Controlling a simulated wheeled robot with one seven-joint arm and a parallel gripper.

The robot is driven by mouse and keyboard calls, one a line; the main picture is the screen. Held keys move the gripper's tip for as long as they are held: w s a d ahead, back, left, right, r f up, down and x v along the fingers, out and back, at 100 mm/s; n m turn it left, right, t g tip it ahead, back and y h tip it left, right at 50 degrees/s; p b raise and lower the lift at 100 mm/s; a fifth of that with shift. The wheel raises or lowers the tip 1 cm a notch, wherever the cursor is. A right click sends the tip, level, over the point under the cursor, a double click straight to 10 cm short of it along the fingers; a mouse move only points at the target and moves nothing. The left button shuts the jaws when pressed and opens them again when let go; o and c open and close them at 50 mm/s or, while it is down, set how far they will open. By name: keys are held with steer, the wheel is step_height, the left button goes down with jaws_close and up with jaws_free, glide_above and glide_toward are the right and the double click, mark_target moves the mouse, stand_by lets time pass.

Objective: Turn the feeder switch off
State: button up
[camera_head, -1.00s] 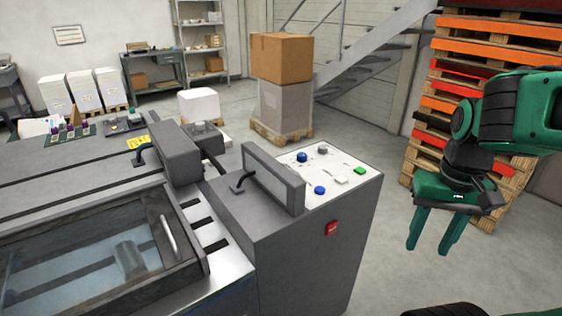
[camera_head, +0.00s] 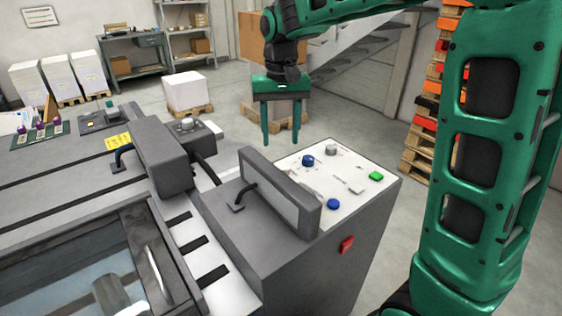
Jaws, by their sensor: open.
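A grey machine cabinet (camera_head: 290,275) carries a white control panel (camera_head: 300,176) on top. The panel bears two blue knobs (camera_head: 307,160) (camera_head: 333,204), a grey knob (camera_head: 331,150), a green button (camera_head: 376,176) and a pale rectangular key (camera_head: 356,188). A red switch (camera_head: 347,245) sits on the cabinet's side face. No readable label shows which of these is the feeder switch, and no switch position can be made out. My green gripper (camera_head: 280,142) is open and empty, fingers pointing down, appearing above the panel's far edge and apart from the controls.
A raised grey framed plate (camera_head: 278,195) stands at the panel's left side. A machine with a clear cover (camera_head: 105,270) fills the lower left. Behind are stacked boxes, a pallet with white paper (camera_head: 190,90) and stairs. Stacked pallets (camera_head: 425,125) stand at right.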

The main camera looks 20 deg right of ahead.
mark_target(283, 169)
steer(key=f, duration=1)
steer(key=shift+d, duration=0.4)
steer(key=c, duration=1.1)
